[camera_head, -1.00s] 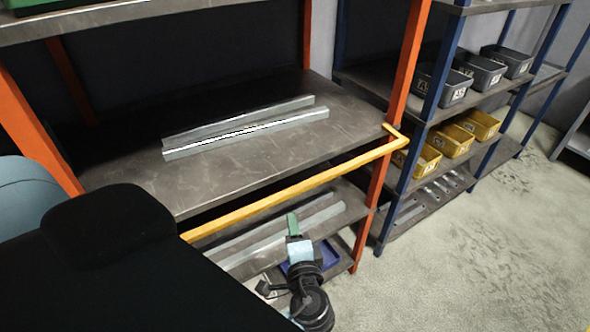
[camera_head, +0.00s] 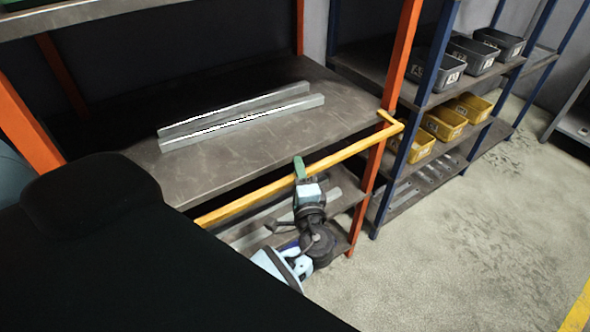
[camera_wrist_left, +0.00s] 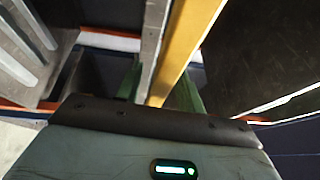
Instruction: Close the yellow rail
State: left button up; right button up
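The yellow rail (camera_head: 262,196) is a bar running along the front of the orange-posted shelf rack, standing out from the shelf edge. Its right end bends back to the right front post, and its left part is hidden behind a dark part in the foreground. My left gripper (camera_head: 300,168) has green fingers and is at the rail's middle. In the left wrist view, the rail (camera_wrist_left: 186,45) passes between the two green fingers, which stand apart; whether they touch it I cannot tell. My right gripper is not in view.
Two galvanized brackets (camera_head: 250,118) lie on the shelf (camera_head: 225,165) behind the rail. More metal lengths lie on the shelf below. A blue-posted rack to the right holds grey bins (camera_head: 440,70) and yellow bins (camera_head: 443,124). Floor at the lower right is clear.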

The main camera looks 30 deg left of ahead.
pick_arm(q)
jog(key=shift+w+a, duration=0.4)
grip_shut()
